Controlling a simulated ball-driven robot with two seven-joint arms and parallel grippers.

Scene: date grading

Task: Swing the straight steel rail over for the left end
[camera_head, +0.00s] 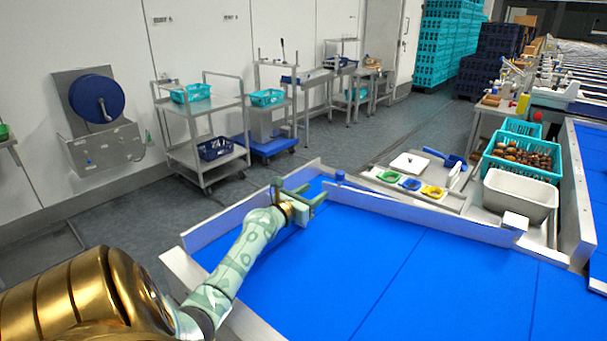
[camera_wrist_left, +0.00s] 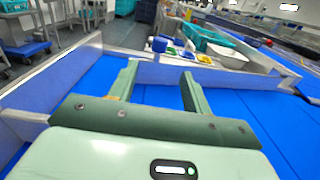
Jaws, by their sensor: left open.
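The straight steel rail (camera_head: 430,214) runs along the far side of the blue belt (camera_head: 400,270), from a blue knob (camera_head: 340,175) at its left end to a pale block (camera_head: 515,220) at its right. In the left wrist view the rail (camera_wrist_left: 240,78) lies beyond my fingertips, with the blue knob (camera_wrist_left: 159,44) above it. My left gripper (camera_head: 310,193) is over the belt's far left corner, just left of the knob. Its two green fingers (camera_wrist_left: 160,75) are apart with nothing between them. I cannot tell whether they touch the rail. My right gripper is out of view.
A steel side wall (camera_head: 250,205) borders the belt on the left. Beyond the rail stand a bench with coloured rings (camera_head: 410,184), a white bin (camera_head: 520,196) and a teal crate of dates (camera_head: 495,165). Trolleys (camera_head: 205,125) stand at the back left. The belt is bare.

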